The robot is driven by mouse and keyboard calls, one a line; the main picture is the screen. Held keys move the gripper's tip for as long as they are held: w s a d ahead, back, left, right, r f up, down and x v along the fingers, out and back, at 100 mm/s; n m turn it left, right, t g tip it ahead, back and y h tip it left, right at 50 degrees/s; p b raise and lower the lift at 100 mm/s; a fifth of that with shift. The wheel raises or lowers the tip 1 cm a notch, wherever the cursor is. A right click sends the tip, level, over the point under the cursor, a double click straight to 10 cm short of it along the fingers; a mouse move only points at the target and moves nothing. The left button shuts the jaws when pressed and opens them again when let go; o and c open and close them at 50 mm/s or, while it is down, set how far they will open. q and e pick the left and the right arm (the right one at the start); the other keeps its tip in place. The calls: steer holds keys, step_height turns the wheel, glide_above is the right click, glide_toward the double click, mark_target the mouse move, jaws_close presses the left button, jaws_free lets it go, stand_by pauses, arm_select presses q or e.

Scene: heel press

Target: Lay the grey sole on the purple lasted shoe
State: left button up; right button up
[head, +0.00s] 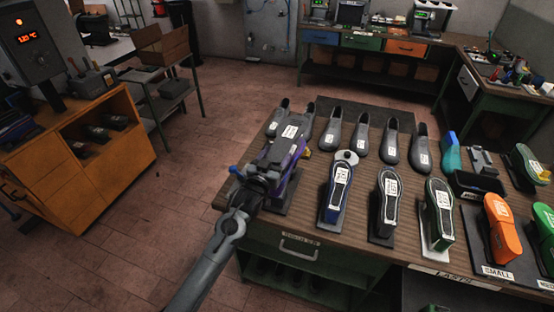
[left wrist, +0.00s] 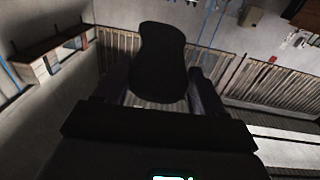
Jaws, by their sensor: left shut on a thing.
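The purple lasted shoe (head: 298,152) stands bottom up on a dark stand at the table's left end in the head view, largely covered. My left gripper (head: 268,177) is at its near end, shut on the grey sole (head: 276,155). The sole appears to lie over or just above the shoe; I cannot tell whether they touch. In the left wrist view the sole (left wrist: 160,62) is a dark, waisted shape extending beyond the fingers. My right gripper is not in view.
Several grey soles (head: 391,142) lie along the table's back. An orange cabinet (head: 75,150) stands at left. The floor between is clear.

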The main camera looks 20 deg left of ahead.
arm_select(q)
steer(key=shift+a+f+b, duration=0.15)
steer(key=shift+f+b, duration=0.35)
steer(key=shift+f, duration=0.15)
step_height(320, 180, down, 2)
steer(key=shift+f+b, duration=0.1)
steer(key=shift+b, duration=0.95)
steer(key=shift+f+b, duration=1)
steer(key=shift+f, duration=1.25)
steer(key=shift+f+b, duration=0.3)
steer(key=shift+f, duration=0.05)
steer(key=o, duration=1.3)
steer(key=shift+s, duration=0.15)
